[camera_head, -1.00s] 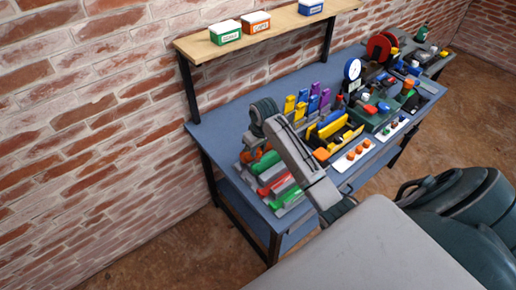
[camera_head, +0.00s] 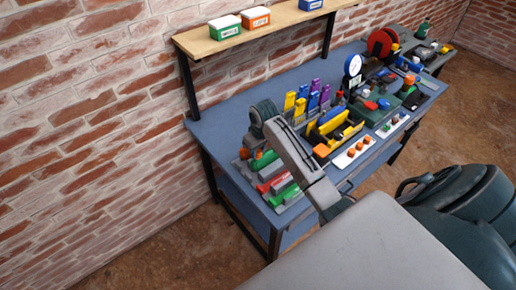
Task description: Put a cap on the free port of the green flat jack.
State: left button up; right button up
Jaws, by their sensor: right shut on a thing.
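My right arm reaches over the near left end of the blue bench. Its right gripper (camera_head: 249,149) points down there, half hidden by its own wrist. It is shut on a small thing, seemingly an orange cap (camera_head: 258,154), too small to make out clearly. A green flat jack (camera_head: 262,162) shows just beside and under the gripper, among red, grey and green flat jacks. Its ports are too small or hidden. A white cap tray (camera_head: 340,163) with orange caps (camera_head: 351,153) lies right of my forearm. My left gripper is not in view.
The blue bench (camera_head: 224,123) is bare at its back left. Yellow, blue and purple upright pieces (camera_head: 301,106), a yellow-black tool tray (camera_head: 335,133) and a dial gauge (camera_head: 352,64) stand to the right. A wooden shelf (camera_head: 285,17) with labelled boxes hangs above.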

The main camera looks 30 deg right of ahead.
jog(key=o, duration=1.3)
jog(key=shift+r, duration=0.1)
jog(key=shift+r+p, duration=0.35)
jog(key=shift+r, duration=3.55)
jog(key=shift+f, duration=0.1)
